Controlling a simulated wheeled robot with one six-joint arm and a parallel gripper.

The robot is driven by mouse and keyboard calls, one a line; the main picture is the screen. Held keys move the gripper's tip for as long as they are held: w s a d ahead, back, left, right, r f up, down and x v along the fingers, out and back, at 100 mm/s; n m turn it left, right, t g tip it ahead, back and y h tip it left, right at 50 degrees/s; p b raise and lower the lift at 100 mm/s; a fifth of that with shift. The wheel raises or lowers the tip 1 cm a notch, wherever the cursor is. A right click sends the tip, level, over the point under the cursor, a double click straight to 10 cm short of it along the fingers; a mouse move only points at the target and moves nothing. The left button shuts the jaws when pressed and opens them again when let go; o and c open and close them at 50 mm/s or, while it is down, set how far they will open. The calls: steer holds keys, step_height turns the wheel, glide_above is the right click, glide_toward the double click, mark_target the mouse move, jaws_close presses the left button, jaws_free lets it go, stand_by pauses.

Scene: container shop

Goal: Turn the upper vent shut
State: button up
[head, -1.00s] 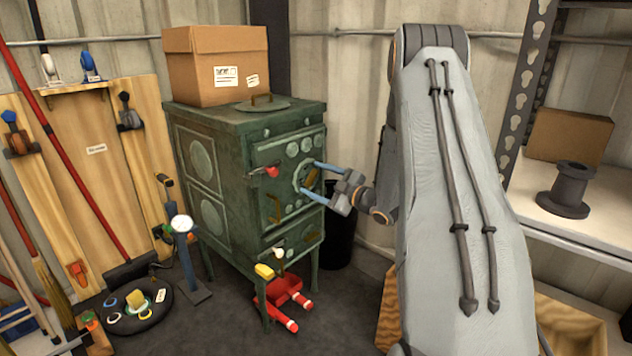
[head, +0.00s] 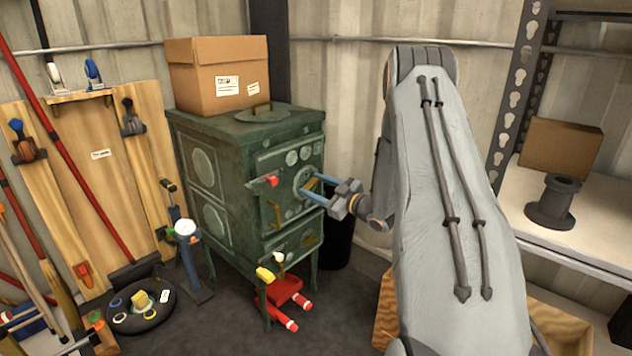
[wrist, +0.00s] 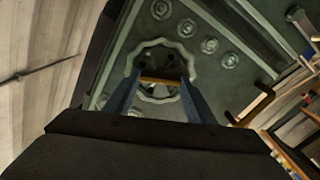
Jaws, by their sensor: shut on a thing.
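The green cast-iron stove (head: 210,165) stands in the middle of the head view. On the upper part of its front is the upper vent (head: 301,177), a round scalloped disc with dark openings. In the wrist view the vent disc (wrist: 146,56) shows a brass bar handle (wrist: 160,80) across it, lying nearly level in that picture. My gripper (head: 311,184) is at the vent with its two blue fingers on either side of the bar, shut on it. In the head view the fingers partly hide the disc.
A red knob (head: 271,181) and a brass door handle (head: 276,213) sit left of the vent. A cardboard box (head: 215,75) rests on top. A shelf (head: 590,228) stands at right.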

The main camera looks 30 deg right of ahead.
steer(key=shift+d+m+p, duration=0.1)
steer(key=shift+m+p, duration=1.55)
steer(key=shift+m, duration=0.65)
steer(key=o, duration=1)
steer(key=shift+o, duration=0.2)
steer(key=shift+s, duration=0.1)
steer(key=p+v, duration=0.1)
steer(key=v, duration=0.6)
steer(key=shift+s+d, duration=0.15)
steer(key=shift+s, duration=0.15)
steer(key=shift+r, duration=0.1)
